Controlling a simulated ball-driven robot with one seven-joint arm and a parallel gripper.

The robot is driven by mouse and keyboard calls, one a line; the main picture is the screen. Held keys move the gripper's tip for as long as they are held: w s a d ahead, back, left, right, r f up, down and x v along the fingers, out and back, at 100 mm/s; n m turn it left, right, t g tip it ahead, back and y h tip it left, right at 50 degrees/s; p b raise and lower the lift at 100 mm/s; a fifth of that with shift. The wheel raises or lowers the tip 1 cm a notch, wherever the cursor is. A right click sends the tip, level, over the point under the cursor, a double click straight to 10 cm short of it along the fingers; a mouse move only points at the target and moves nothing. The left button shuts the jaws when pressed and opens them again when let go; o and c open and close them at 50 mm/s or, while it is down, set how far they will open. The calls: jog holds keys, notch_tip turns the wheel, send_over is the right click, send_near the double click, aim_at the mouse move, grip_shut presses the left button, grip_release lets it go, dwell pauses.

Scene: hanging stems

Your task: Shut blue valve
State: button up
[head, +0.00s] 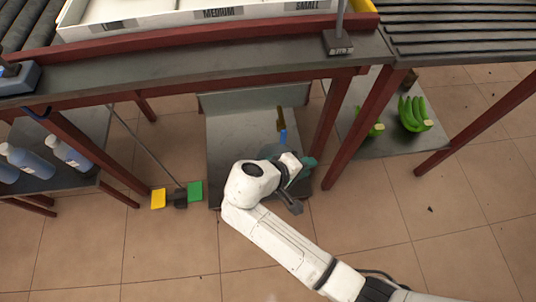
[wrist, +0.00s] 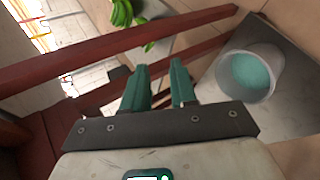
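A small blue handle (head: 283,137), which looks like the blue valve, shows in the head view below a brass-coloured pipe (head: 280,117), above the grey platform under the table. I cannot tell how far it is turned. The valve is not seen in the wrist view. My gripper (head: 306,166) is just below and right of the handle in the head view, apart from it, partly hidden by my wrist. In the wrist view my gripper (wrist: 160,75) has its two teal fingers apart with nothing between them. A bucket (wrist: 270,93) with teal liquid stands to their right.
Red table legs (head: 330,125) and rails frame the space around the platform (head: 230,135). Green bananas (head: 413,114) lie on a shelf at right, blue bottles (head: 28,160) at left. Yellow (head: 158,198) and green (head: 195,191) pedals are on the floor. Open floor lies at the front.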

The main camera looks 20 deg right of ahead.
jog(key=w+a+t+h+b, duration=0.1)
jog(key=a, duration=0.1)
jog(key=w+a+f+n+t+h+b, duration=0.1)
jog(key=w+a, duration=0.1)
jog(key=a, duration=0.1)
jog(key=w+a+f+t+h+b, duration=0.1)
jog(key=a+b, duration=0.1)
jog(key=shift+w+a, duration=0.35)
jog(key=shift+w, duration=0.05)
jog(key=c, duration=0.3)
jog(key=a+t+b, duration=0.1)
jog(key=a, duration=0.2)
jog(key=w+a+r+n+t+h+b, duration=0.1)
jog(key=a, duration=0.2)
jog(key=w+a+n+t+h+b, duration=0.1)
jog(key=a+t, duration=0.1)
jog(key=a, duration=0.1)
jog(key=shift+w+a+r+b, duration=0.25)
jog(key=shift+r+b, duration=0.15)
grip_shut()
jog(key=b, duration=0.1)
send_near(283, 133)
jog(key=w+d+f, duration=0.2)
jog(key=w+d, duration=0.2)
jog(key=w, duration=0.1)
jog(key=shift+s+d+r, duration=0.1)
jog(key=shift+s+d, duration=0.2)
jog(key=shift+d, duration=0.2)
